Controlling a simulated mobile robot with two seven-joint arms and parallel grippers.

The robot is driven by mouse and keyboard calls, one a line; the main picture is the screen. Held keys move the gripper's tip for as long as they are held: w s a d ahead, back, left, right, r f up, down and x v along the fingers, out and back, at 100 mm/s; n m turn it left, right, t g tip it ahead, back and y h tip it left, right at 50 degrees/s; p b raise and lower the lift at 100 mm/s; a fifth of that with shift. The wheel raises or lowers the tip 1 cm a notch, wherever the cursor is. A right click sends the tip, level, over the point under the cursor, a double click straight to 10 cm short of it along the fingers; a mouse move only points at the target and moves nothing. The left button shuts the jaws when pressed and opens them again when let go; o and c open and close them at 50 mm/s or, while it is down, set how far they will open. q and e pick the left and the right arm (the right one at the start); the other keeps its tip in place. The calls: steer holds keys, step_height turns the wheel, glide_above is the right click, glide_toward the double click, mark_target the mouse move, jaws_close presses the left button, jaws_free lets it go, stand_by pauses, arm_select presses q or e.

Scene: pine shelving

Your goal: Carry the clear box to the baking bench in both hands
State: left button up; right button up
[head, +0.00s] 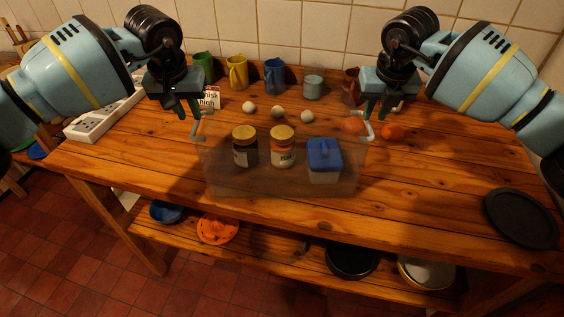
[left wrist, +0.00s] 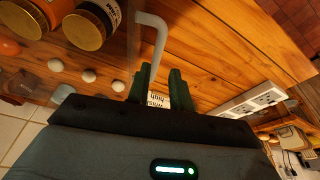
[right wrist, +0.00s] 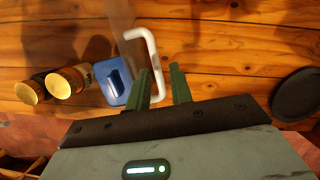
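The clear box (head: 219,183) stands on the wooden bench, with a white handle on each side. Inside it are two gold-lidded jars, one dark (head: 243,153) and one pale-labelled (head: 282,156), and a blue-lidded container (head: 324,165). My left gripper (head: 182,110) is open by the left handle (head: 196,127); its spread fingers (left wrist: 160,87) show close to that handle (left wrist: 158,42). My right gripper (head: 377,108) is open by the right handle (head: 368,127). In the right wrist view, that handle (right wrist: 154,60) reaches between the spread fingers (right wrist: 162,84). Contact is unclear in both.
Several mugs, including a yellow one (head: 237,73), line the tiled wall. White eggs (head: 278,112), a red-orange fruit (head: 393,132) and a card (head: 210,97) lie behind the box. A power strip (head: 98,120) is left; a dark round plate (head: 520,218) is right. The lower shelf holds dishes.

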arm_select(q)
steer(key=v, duration=1.1)
steer(key=shift+r, duration=0.4)
arm_select(e)
steer(key=v, duration=1.2)
arm_select(q)
steer(key=shift+s, duration=0.1)
